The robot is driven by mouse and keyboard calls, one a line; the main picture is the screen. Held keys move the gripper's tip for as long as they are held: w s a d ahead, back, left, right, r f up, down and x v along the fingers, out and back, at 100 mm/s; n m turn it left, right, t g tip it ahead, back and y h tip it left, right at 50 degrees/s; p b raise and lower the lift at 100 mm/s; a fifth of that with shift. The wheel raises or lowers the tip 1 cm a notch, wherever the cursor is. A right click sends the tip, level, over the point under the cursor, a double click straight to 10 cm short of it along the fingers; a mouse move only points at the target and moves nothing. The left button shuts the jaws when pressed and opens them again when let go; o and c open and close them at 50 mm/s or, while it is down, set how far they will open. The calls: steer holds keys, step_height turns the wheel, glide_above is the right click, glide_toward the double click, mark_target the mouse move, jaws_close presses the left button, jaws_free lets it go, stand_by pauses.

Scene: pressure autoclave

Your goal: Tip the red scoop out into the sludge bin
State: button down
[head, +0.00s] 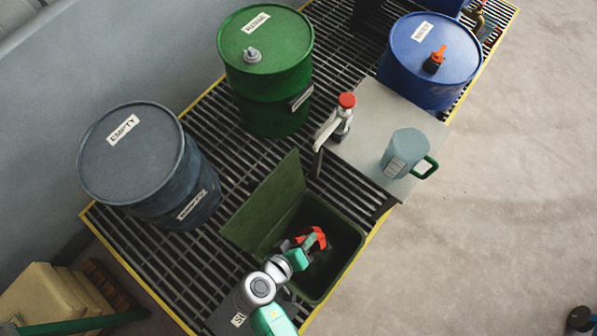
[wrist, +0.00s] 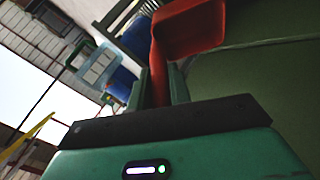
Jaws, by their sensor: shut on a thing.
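The red scoop (head: 315,236) is held by my gripper (head: 301,245) over the open green sludge bin (head: 348,262) in the head view. In the wrist view my gripper (wrist: 163,92) is shut on the handle of the red scoop (wrist: 190,28), whose hollow head lies beyond the fingertips and looks tilted. The bin's lid (head: 265,205) stands open on its left side. I cannot tell whether anything is in the scoop. The bin's floor is dark and partly hidden by my arm and the scoop.
A grey table (head: 365,125) behind the bin carries a jug (head: 404,150) with a green handle and a red-topped pump (head: 344,112). Grey (head: 150,165), green (head: 266,75) and blue (head: 428,60) drums stand on the grating.

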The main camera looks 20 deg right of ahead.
steer(key=d+r+y+p, duration=0.1)
steer(key=p, duration=0.1)
steer(key=d+r+y+p, duration=0.1)
steer(key=d+y+p, duration=0.1)
steer(key=shift+d+r+m+g, duration=0.1)
steer(key=shift+r+m+g, duration=0.1)
steer(key=shift+m+g, duration=0.15)
steer(key=d+y+p, duration=0.1)
steer(key=p, duration=0.2)
steer(key=d+y+p, duration=0.1)
steer(key=p, duration=0.1)
steer(key=shift+w+d+r+m+y+p, duration=0.1)
steer(key=shift+d+r+m+y+p, duration=0.25)
steer(key=shift+y+p, duration=0.05)
steer(key=shift+d+f+m+y+p, duration=0.2)
steer(key=shift+d+y+p, duration=0.2)
steer(key=shift+d+y, duration=0.25)
steer(key=shift+d+f+m+y+p, duration=0.1)
steer(key=shift+d+f+y+p, duration=0.05)
steer(key=shift+d+y+p, duration=0.4)
